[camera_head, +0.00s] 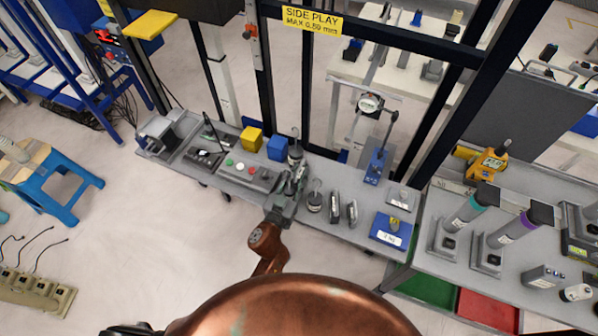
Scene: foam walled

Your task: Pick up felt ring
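I cannot make out a felt ring in the head view; it may be hidden or too small to tell. My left gripper (296,178) is over the front part of the grey bench (230,190), left of the bench's middle. It is small and dark against the items behind it, so I cannot see whether its fingers are open or shut, or whether it touches anything. My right gripper does not show.
A control box with buttons (248,172), a yellow block (251,138) and a blue block (278,147) stand left of the gripper. Small weights (315,202) and a dial gauge stand (376,165) are to its right. Dark frame posts (307,80) rise behind.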

